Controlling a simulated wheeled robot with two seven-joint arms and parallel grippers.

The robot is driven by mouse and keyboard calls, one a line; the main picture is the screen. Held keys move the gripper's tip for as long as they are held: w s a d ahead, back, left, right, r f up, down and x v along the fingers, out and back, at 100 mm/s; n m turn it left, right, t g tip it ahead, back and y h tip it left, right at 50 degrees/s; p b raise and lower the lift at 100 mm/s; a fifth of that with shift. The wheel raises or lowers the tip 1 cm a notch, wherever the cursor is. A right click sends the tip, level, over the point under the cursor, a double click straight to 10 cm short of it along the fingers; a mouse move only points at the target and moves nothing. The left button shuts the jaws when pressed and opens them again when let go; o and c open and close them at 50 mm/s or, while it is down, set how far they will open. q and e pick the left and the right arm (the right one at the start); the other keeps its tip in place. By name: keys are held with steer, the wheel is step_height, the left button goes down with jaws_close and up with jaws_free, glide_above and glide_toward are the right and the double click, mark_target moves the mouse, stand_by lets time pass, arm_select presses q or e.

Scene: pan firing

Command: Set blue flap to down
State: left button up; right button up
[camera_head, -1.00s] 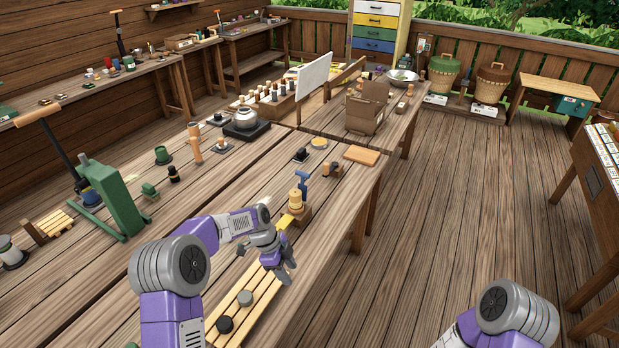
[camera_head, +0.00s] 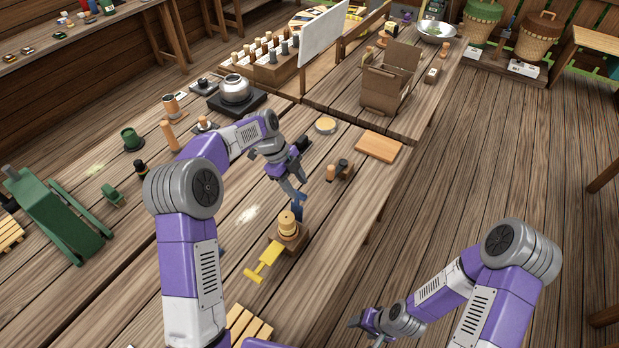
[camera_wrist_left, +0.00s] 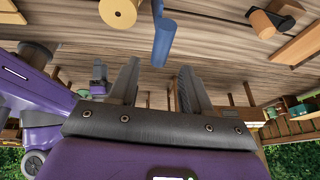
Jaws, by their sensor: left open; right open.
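The blue flap (camera_head: 299,206) stands raised on the far side of a small wooden block (camera_head: 290,240) that carries a stack of round wooden pieces (camera_head: 287,222). A yellow flap (camera_head: 262,265) on the near side of that block lies low. My left gripper (camera_head: 297,195) is open right at the top of the blue flap and partly covers it. In the left wrist view the blue flap (camera_wrist_left: 163,44) hangs just ahead of the open fingertips (camera_wrist_left: 159,64); contact cannot be told. My right gripper (camera_head: 366,332) is open and empty, low beside the table's right edge.
A small block with dark and wooden knobs (camera_head: 340,170), an orange board (camera_head: 379,146) and a round wooden disc (camera_head: 325,125) lie beyond the flap. A cardboard box (camera_head: 386,85) stands further back. The tabletop right of the block is clear.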

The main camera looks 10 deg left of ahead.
mark_target(302, 194)
arm_select(q)
steer(key=shift+w+d+f, duration=0.1)
steer(key=shift+d+f, duration=0.05)
steer(key=shift+f, duration=0.25)
steer(key=x, duration=0.6)
steer(key=shift+s+d+f, duration=0.2)
steer(key=shift+s+f, duration=0.05)
steer(key=shift+f, duration=0.05)
steer(key=shift+c, duration=0.4)
jaws_close()
